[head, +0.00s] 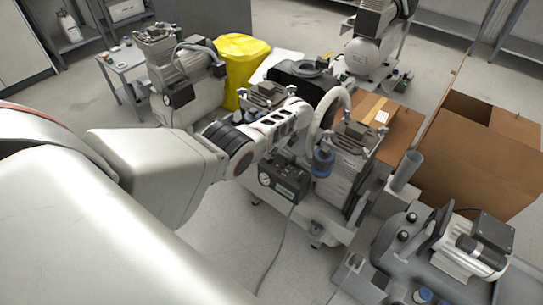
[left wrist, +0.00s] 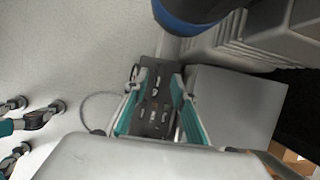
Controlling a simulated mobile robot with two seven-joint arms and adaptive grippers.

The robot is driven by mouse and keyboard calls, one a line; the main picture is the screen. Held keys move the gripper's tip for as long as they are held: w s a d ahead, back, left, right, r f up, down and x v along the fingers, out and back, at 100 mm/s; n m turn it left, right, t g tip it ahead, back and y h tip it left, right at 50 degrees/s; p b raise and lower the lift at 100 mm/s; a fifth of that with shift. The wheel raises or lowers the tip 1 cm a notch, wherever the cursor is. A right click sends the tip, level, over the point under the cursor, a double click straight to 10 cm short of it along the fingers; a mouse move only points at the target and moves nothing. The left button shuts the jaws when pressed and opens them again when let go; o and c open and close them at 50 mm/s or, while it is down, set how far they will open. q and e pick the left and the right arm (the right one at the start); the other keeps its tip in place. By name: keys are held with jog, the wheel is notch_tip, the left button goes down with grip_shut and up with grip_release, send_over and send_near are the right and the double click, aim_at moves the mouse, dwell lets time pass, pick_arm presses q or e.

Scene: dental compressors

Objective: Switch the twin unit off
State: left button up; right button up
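The twin unit stands in the middle of the head view, with finned pump heads (head: 345,160), a blue filter bowl (head: 322,163) and a dark control box (head: 283,181) with a round gauge on its front. My left arm reaches in above this box from the left. In the left wrist view my left gripper (left wrist: 158,78) is open, with one teal-lined finger on each side of the dark box top (left wrist: 155,115). Small light parts show on that top; I cannot read a switch position. Nothing is visibly held, and contact cannot be told.
The blue bowl (left wrist: 190,18) and grey fins (left wrist: 245,40) are close beside the fingers. Another compressor (head: 450,245) is at lower right, another (head: 185,80) at upper left. A yellow bag (head: 238,62) and cardboard box (head: 470,160) stand behind. Floor in front is clear except a cable.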

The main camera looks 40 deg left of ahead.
pick_arm(q)
jog(key=b+x, duration=0.1)
jog(key=x, duration=0.2)
jog(key=shift+s+f, duration=0.15)
jog(key=shift+f, duration=0.05)
jog(key=shift+a+f, duration=0.1)
jog(key=shift+r, duration=0.25)
grip_shut()
pick_arm(e)
jog(key=shift+w+d+f, duration=0.15)
jog(key=shift+w+f, duration=0.1)
jog(key=shift+w, duration=0.1)
jog(key=shift+f, duration=0.1)
